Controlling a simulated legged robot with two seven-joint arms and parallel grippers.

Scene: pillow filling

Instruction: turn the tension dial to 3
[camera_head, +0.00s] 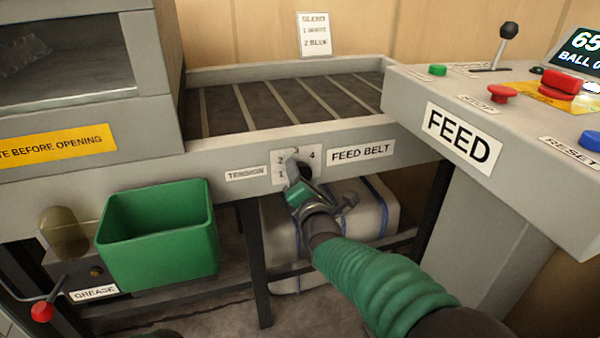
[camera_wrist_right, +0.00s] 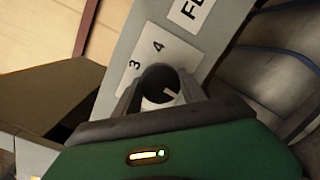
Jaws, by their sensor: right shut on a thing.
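The tension dial (camera_wrist_right: 158,79) is a dark round knob with a short white mark, set on a white number plate (camera_head: 312,155) in the front rail under the feed belt. The digits 3 and 4 show on the plate in the right wrist view; 1, 2, 3 and 4 show in the head view. My right gripper (camera_head: 297,176) is shut on the dial, one finger on each side of it in the right wrist view (camera_wrist_right: 160,92). The fingers hide part of the plate, and I cannot tell which number the dial points to.
A green bin (camera_head: 160,235) hangs left of the dial, near a red-knobbed lever (camera_head: 42,311). A control console (camera_head: 520,130) with buttons and a joystick stands at the right. A strapped white bale (camera_head: 370,215) lies below the belt (camera_head: 270,105).

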